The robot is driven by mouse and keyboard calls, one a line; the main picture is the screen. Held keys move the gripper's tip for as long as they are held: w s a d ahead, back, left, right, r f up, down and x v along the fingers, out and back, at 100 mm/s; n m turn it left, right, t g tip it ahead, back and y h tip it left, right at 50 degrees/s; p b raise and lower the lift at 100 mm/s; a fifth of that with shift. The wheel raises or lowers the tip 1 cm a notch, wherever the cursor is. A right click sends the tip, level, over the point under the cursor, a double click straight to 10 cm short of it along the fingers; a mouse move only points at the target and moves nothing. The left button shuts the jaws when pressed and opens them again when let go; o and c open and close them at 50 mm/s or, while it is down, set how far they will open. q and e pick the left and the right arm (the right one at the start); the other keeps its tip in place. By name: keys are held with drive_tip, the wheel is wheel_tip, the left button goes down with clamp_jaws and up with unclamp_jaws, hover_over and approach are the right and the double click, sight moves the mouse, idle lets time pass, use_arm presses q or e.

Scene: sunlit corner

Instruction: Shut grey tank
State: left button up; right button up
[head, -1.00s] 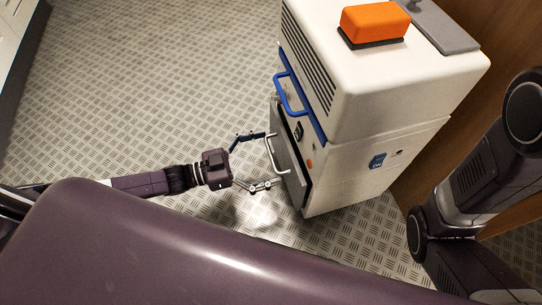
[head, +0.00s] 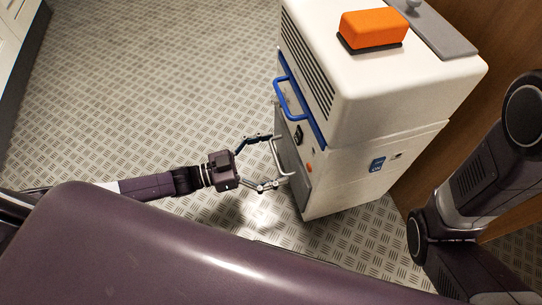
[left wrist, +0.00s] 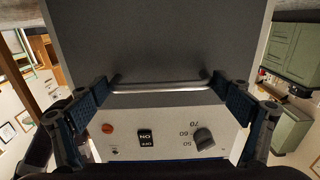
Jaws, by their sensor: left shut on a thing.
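The grey tank (head: 293,168) is the low front panel of a white machine (head: 350,160), with a silver bar handle (head: 279,158). In the head view its front looks nearly flush with the machine's body; I cannot tell whether a thin gap is left. My left gripper (head: 268,161) is at the handle, its two fingers at the handle's ends, shut on it. The left wrist view shows the tank's dark grey front (left wrist: 165,40) and the handle (left wrist: 160,88) between the fingers. My right gripper is out of view; only part of the right arm shows.
A blue handle (head: 288,98) sticks out above the tank. An orange block (head: 373,28) with a dark base lies on the machine's top beside a grey plate (head: 440,30). A wooden wall is behind. The patterned metal floor (head: 160,80) to the left is clear.

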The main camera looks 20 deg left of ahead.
use_arm(q)
drive_tip(key=shift+w+d+r, duration=0.1)
drive_tip(key=shift+w+d, duration=0.15)
drive_tip(key=shift+d, duration=0.25)
drive_tip(key=o, duration=1.4)
drive_tip(key=shift+d, duration=0.1)
drive_tip(key=shift+s+a, duration=0.2)
drive_tip(key=shift+a, duration=0.2)
drive_tip(key=v, duration=1.1)
